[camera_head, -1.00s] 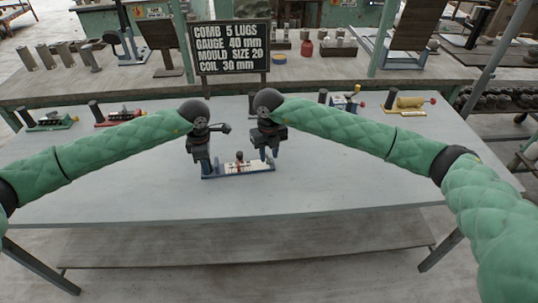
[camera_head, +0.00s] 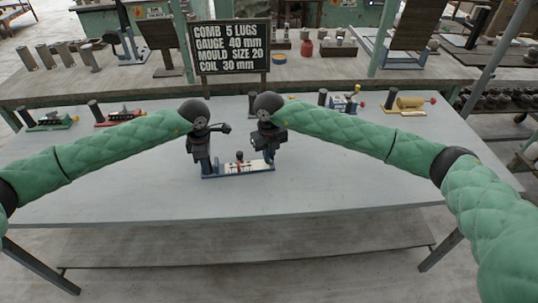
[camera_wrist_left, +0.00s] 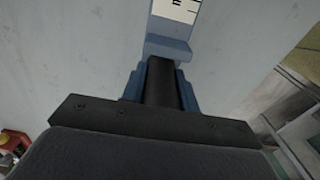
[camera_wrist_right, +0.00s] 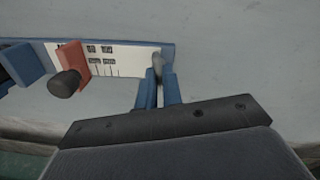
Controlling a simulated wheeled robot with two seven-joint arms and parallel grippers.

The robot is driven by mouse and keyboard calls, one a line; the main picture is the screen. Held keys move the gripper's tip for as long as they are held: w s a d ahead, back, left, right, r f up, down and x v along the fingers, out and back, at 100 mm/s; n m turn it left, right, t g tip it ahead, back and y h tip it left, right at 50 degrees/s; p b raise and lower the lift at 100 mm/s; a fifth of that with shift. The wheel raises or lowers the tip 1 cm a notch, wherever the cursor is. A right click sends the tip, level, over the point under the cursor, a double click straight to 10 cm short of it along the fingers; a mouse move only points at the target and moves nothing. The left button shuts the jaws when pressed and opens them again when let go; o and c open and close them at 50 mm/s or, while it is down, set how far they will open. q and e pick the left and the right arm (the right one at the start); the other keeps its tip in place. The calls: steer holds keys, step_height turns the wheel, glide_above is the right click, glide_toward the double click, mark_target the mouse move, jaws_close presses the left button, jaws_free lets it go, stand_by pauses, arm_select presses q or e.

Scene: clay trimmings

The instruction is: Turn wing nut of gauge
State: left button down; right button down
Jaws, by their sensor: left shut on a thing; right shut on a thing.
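The gauge (camera_head: 238,168) lies on the grey table, a long blue base with a white marked scale. A red slider (camera_wrist_right: 74,58) with a dark knob sits on the scale. My left gripper (camera_head: 206,173) is shut on the dark upright post (camera_wrist_left: 162,82) at the gauge's left end. My right gripper (camera_head: 269,160) is at the right end. Its blue fingers, in the right wrist view (camera_wrist_right: 158,88), are shut on a small grey piece, seemingly the wing nut (camera_wrist_right: 157,64). The fingers hide most of it.
A sign (camera_head: 231,46) reading "GAUGE 40 mm" stands behind the table. Other devices line the table's back edge: a green one (camera_head: 50,121), a red one (camera_head: 121,117), a blue one (camera_head: 345,103) and a yellow one (camera_head: 408,103). The table's front is clear.

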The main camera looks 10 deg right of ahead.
steer(key=shift+n, duration=0.3)
steer(key=n, duration=0.4)
steer(key=shift+d+n, duration=0.1)
steer(key=shift+n, duration=0.2)
steer(key=n, duration=0.5)
steer(key=shift+w+n, duration=0.1)
steer(key=shift+n, duration=0.2)
steer(key=n, duration=1)
steer(key=shift+w+n, duration=0.1)
steer(key=shift+n, duration=0.3)
steer(key=c, duration=1.5)
jaws_free()
steer(key=shift+c, duration=0.2)
